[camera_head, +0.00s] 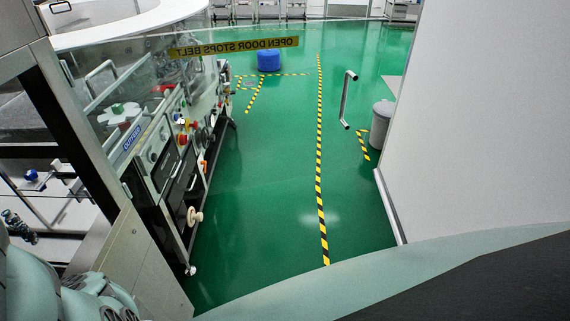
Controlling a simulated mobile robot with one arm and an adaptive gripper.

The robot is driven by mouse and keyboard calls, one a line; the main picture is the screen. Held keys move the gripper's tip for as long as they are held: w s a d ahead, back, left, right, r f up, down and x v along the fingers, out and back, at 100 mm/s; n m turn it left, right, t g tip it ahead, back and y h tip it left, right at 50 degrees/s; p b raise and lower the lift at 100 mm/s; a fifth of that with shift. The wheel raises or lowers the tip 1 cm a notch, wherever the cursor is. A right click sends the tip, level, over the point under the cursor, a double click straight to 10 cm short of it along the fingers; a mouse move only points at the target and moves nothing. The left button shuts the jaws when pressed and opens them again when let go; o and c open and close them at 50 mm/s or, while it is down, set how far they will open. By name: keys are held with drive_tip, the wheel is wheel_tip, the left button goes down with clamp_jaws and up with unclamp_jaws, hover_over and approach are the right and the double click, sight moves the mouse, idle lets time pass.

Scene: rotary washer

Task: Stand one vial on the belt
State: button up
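I see no vial that I can make out in the head view. No belt surface can be clearly told either. The washer machine (165,165) stands at the left, with a clear panel over it and a yellow sign (234,47) with mirrored text, "OPEN DOOR STOPS BELT". My pale green arm links show at the lower left corner. A small dark jointed part (20,227) lies at the left edge beside them; I cannot tell whether it is my gripper, or whether it holds anything.
Green floor (262,190) is open right of the machine, with a yellow-black tape line (319,150) along it. A blue drum (269,60) stands farther back. A grey bin (382,124) and a white wall panel (480,120) are at the right.

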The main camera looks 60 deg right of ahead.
drive_tip(key=shift+f+b, duration=0.25)
drive_tip(key=shift+b, duration=0.15)
drive_tip(key=o, duration=0.8)
drive_tip(key=shift+r, duration=0.1)
